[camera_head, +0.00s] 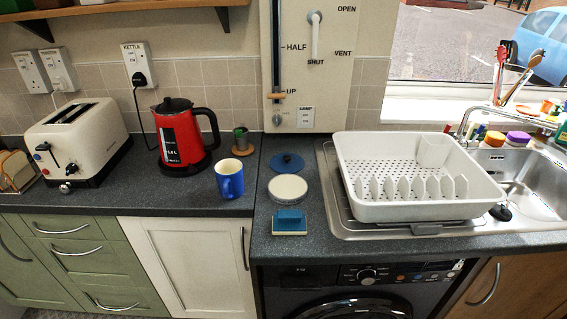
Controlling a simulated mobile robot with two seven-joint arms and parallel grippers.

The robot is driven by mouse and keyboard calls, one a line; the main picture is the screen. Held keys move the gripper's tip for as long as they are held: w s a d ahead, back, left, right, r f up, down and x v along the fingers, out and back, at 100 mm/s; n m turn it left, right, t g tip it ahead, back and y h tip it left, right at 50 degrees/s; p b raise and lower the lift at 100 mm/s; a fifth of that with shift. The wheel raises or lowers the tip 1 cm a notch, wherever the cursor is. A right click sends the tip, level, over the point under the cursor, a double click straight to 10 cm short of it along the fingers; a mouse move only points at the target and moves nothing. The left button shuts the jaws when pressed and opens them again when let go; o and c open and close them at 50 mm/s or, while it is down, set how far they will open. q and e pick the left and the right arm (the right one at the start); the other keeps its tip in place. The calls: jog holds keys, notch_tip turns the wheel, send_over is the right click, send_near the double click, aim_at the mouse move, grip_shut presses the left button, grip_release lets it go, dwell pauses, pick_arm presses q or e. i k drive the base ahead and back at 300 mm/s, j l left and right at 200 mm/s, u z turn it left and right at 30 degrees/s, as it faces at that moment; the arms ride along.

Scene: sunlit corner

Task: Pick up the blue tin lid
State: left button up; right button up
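The blue tin lid (287,161) is a flat dark blue disc with a small raised spot near its middle. It lies on the dark worktop near the wall, behind a round tin (288,190) with a pale top. The lid is apart from the tin or very close to its back edge, and its whole top shows. Neither of my grippers is in view.
A blue block with a pale base (290,221) lies in front of the tin. A blue mug (229,180), a small pot (240,139) and a red kettle (182,137) stand to the left. A white dish rack (400,211) stands close on the right, beside the sink (535,180).

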aim_at(285, 162)
jog(key=j+z, duration=0.15)
jog(key=j, duration=2.3)
